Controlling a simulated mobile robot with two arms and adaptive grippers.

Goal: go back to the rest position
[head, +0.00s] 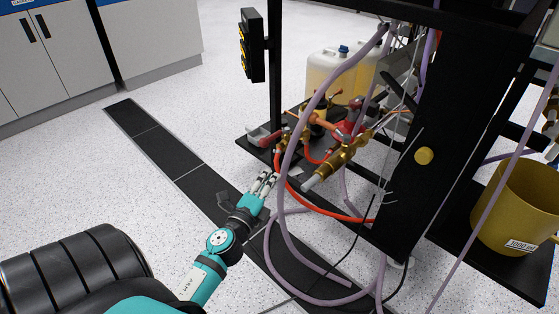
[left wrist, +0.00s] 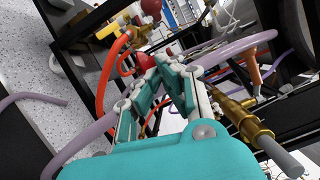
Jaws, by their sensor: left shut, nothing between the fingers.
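My left gripper (head: 265,183) reaches in from the lower left in the head view. It is shut and empty, just in front of the rack's lower shelf. In the left wrist view its fingers (left wrist: 160,62) come together with nothing held. A large lilac hose (head: 283,190) hangs close to the right of the fingertips; I cannot tell whether they touch. Brass valves (head: 330,165) with red and orange hoses sit on the shelf beyond the gripper. A brass fitting with a grey end (left wrist: 245,122) also shows in the left wrist view. My right gripper is not in view.
The black rack frame (head: 440,110) stands at the right, with canisters (head: 335,75) on its shelf and a yellow bucket (head: 515,205) at far right. Lilac hoses loop down to the floor. Speckled floor (head: 80,165) is clear at the left, before white cabinets (head: 50,55).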

